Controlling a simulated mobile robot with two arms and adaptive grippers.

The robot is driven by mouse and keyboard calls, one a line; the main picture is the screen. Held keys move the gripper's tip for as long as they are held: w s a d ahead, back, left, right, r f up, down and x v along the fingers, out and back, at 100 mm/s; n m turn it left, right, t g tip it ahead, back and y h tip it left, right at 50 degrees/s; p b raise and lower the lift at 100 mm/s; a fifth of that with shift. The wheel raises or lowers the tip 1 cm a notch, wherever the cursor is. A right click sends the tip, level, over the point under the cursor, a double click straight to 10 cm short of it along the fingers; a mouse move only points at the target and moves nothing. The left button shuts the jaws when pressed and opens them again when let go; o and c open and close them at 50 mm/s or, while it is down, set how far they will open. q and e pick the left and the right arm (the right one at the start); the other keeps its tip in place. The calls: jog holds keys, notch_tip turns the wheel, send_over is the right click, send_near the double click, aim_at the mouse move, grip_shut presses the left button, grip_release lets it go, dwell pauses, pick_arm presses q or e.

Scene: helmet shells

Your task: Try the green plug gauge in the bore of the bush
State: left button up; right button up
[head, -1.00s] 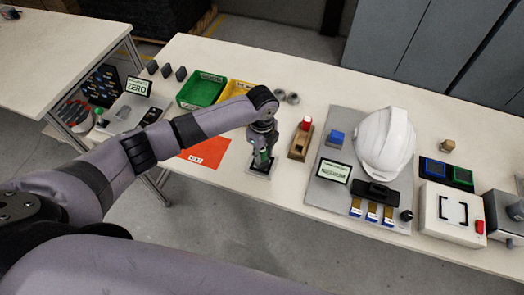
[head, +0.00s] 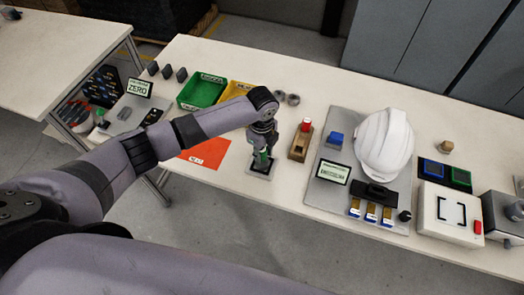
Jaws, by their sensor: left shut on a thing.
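My left gripper (head: 262,147) points down over the table near its front edge. It is shut on the green plug gauge (head: 260,160), which is upright. Just below the gauge is a small grey plate (head: 263,175) on the table. The bush is not clear to see at this size, and the gripper and gauge cover that spot. I cannot tell whether the gauge's end is inside the bore or only above it. My right gripper is out of view.
A wooden block with a red-topped piece (head: 300,142) stands right of the gripper. An orange-red sheet (head: 205,153) lies left. Behind are a green bin (head: 201,92), a yellow bin (head: 238,88) and grey rings (head: 293,99). A white helmet shell (head: 385,145) sits on a grey mat (head: 322,190).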

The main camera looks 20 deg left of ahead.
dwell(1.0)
pick_arm(q)
jog(key=shift+f, duration=0.25)
dwell(0.8)
jog(key=shift+r, duration=0.15)
dwell(0.5)
jog(key=shift+r+p, duration=2.9)
jog(key=shift+p, duration=0.4)
jog(key=shift+d+f, duration=0.1)
